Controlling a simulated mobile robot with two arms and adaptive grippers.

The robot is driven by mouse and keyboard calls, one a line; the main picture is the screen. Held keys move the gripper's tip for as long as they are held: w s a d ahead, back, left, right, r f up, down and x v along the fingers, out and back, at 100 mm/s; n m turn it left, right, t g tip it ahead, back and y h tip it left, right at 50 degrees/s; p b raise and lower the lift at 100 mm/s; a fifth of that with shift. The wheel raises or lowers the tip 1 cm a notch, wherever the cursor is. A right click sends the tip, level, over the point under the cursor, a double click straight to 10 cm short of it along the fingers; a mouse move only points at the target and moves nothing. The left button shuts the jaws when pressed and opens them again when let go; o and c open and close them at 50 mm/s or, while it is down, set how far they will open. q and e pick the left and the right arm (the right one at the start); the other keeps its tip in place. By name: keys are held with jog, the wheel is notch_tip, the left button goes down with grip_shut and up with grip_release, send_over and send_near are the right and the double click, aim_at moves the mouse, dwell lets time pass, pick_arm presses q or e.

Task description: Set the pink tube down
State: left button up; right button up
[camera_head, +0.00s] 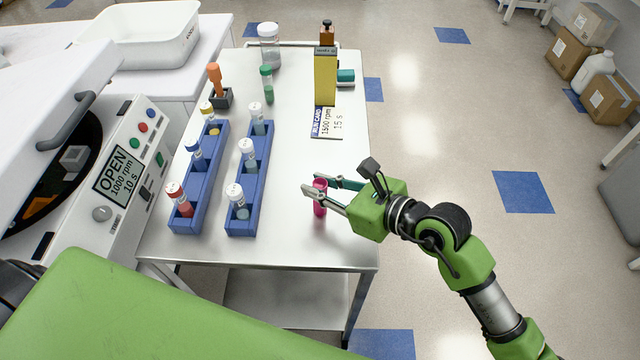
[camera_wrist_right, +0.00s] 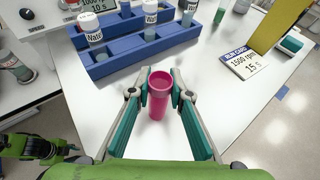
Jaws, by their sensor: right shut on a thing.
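The pink tube (camera_head: 320,198) is upright and open-topped near the front right edge of the metal table (camera_head: 300,245). My right gripper (camera_head: 314,184) is shut on it, with one finger on each side of its upper part. The right wrist view also shows the pink tube (camera_wrist_right: 159,93) between the two fingertips (camera_wrist_right: 159,88). Its lower end is at or very near the tabletop; I cannot tell whether it touches. My left gripper does not show clearly.
Two blue racks (camera_head: 205,185) (camera_head: 250,185) with capped tubes stand left of the pink tube. An open centrifuge (camera_head: 115,180) is at left. Table around the tube is clear.

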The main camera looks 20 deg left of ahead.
jog(key=shift+f, duration=0.2)
jog(key=o, duration=0.9)
jog(key=shift+r, duration=0.1)
jog(key=shift+r, duration=0.25)
jog(key=b+v, duration=0.2)
jog(key=v, duration=1)
jog(key=shift+f, duration=0.1)
